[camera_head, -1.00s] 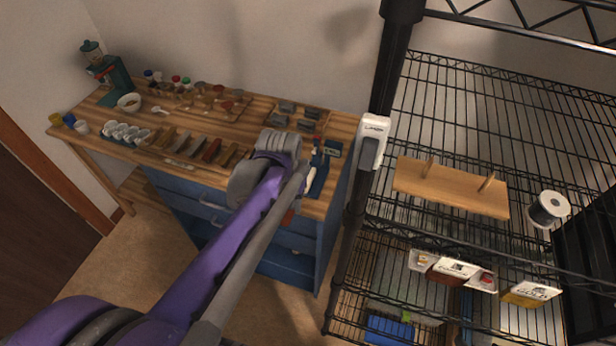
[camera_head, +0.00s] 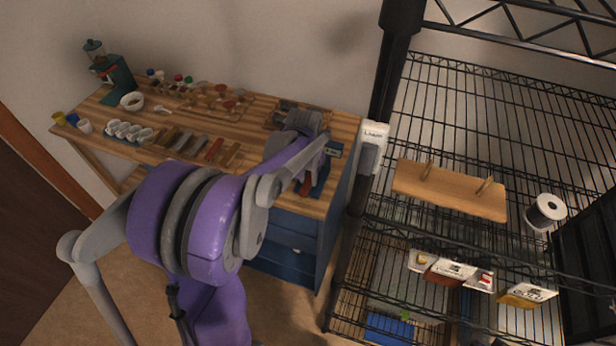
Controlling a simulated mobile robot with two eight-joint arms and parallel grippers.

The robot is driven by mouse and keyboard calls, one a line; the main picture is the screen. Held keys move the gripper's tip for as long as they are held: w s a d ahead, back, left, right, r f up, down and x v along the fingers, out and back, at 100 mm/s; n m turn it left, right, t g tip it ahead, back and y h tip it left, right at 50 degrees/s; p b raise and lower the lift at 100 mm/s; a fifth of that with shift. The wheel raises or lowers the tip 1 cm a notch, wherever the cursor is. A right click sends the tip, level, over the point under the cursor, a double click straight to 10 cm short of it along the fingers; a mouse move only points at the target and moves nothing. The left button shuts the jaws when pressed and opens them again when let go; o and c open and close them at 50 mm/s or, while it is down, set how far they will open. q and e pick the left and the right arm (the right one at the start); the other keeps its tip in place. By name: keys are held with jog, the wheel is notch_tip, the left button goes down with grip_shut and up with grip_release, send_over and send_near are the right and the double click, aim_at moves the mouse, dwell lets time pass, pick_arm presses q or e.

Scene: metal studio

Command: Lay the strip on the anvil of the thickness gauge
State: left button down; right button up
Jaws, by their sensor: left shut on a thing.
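The thickness gauge (camera_head: 322,170), a blue stand with a small display (camera_head: 333,149), is at the right end of the wooden workbench. My left arm reaches over the bench. My left gripper (camera_head: 303,178) is low in front of the gauge, mostly hidden by my own wrist. It is shut on a small reddish-brown piece (camera_head: 306,188), which looks like the strip, close to or over the gauge base. The anvil is hidden, so I cannot tell whether the strip touches it. My right gripper is not in view.
Several strips (camera_head: 198,145) lie in a row mid-bench (camera_head: 255,110), beside white cups (camera_head: 128,132). A teal grinder (camera_head: 112,75) stands at the far left. A black wire rack (camera_head: 450,120) with a wooden board (camera_head: 450,190) and spool (camera_head: 546,210) stands close right.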

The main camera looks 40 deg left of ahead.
aim_at(306, 187)
pick_arm(q)
jog(key=shift+f, duration=0.1)
jog(key=c, duration=1.1)
grip_release()
jog(key=shift+f, duration=0.1)
jog(key=o, duration=0.5)
jog(key=shift+s, duration=0.1)
jog(key=shift+c, duration=0.2)
jog(key=shift+r, duration=0.65)
notch_tip(306, 187, up, 11)
jog(key=s, duration=0.1)
jog(key=shift+s+d+p, duration=0.15)
jog(key=shift+d+p, duration=0.1)
jog(key=shift+p, duration=0.15)
